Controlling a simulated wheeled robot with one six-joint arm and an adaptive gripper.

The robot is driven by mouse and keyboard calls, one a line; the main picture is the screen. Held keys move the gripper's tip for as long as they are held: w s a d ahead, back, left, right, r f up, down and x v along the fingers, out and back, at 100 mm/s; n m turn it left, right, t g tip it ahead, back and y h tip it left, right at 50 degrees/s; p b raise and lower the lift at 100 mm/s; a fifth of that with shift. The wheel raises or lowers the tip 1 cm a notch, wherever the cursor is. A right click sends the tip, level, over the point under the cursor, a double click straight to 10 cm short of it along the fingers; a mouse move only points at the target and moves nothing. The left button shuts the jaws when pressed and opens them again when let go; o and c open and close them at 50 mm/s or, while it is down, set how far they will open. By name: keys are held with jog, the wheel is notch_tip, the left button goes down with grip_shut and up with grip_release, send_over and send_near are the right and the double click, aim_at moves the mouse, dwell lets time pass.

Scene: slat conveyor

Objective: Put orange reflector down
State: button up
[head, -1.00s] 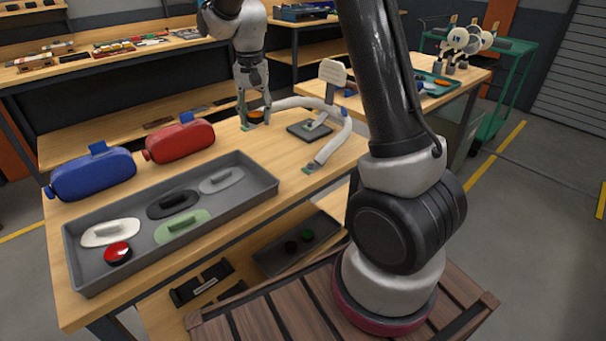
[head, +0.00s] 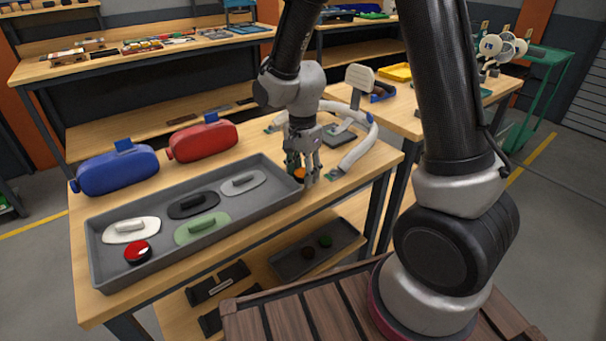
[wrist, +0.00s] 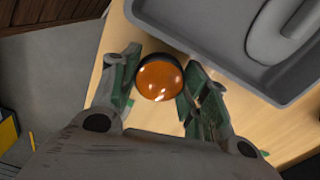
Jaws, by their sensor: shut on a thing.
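The orange reflector (wrist: 160,80), a round glossy dome with a dark rim, sits between the fingers of my gripper (wrist: 152,88) in the wrist view. My gripper (head: 302,174) is shut on the reflector (head: 299,175) in the head view, at the right end of the grey tray. The wrist view shows the tray's wall (wrist: 190,58) close beside the reflector and bare wood below. I cannot tell whether the reflector touches the table or hangs just above it.
The grey tray (head: 105,284) holds a red reflector (head: 138,252) and several handled oval pieces. Blue (head: 115,170) and red (head: 203,140) cases stand behind it. A curved white tube (head: 362,150) lies right of my gripper. The wooden tabletop (head: 260,218) is bare along the front.

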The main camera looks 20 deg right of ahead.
aim_at(303, 172)
jog(key=shift+f, duration=0.4)
jog(key=shift+f, duration=0.1)
jog(key=o, duration=0.9)
jog(key=shift+c, duration=0.2)
notch_tip(303, 172, up, 12)
jog(key=s+d+r+n+t, duration=0.2)
jog(key=s+d+r+n, duration=0.4)
jog(key=s, duration=0.3)
jog(key=s+d+r+n+t, duration=0.2)
jog(key=s+d+r+n, duration=0.4)
jog(key=s+d, duration=0.2)
jog(key=shift+s+d, duration=0.35)
jog(key=shift+s, duration=0.7)
